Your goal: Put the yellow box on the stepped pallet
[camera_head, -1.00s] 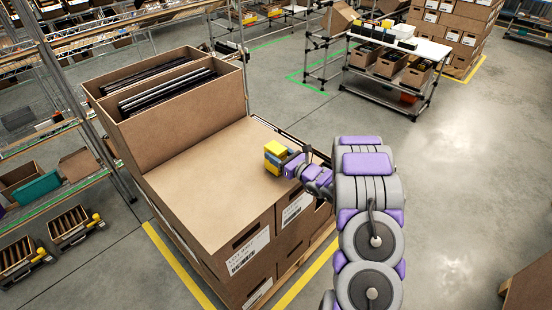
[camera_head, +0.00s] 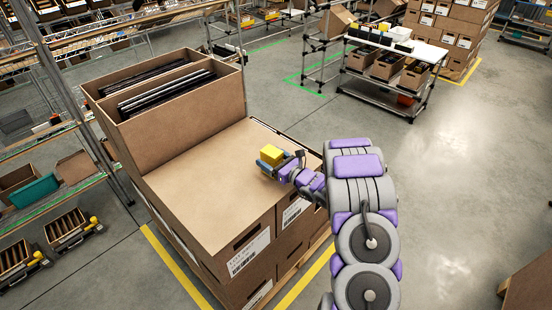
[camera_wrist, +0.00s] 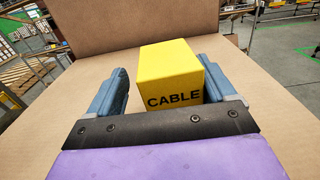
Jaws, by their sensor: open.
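The yellow box (camera_head: 271,153), marked CABLE, is at the lower cardboard step (camera_head: 200,185) of the stepped pallet, near its far right side. In the wrist view the box (camera_wrist: 170,75) stands upright between the two blue fingers of my gripper (camera_wrist: 163,75). The fingers are spread, with a clear gap to the left finger; the right finger is close beside the box, and I cannot tell if it touches. In the head view my gripper (camera_head: 277,161) reaches in from the right. The box's underside is hidden.
A tall open carton (camera_head: 185,105) with dark flat items forms the higher step behind. The lower step is bare in front and to the left. Shelving (camera_head: 60,130) stands left, a white-topped cart (camera_head: 395,55) at the back right. Floor to the right is clear.

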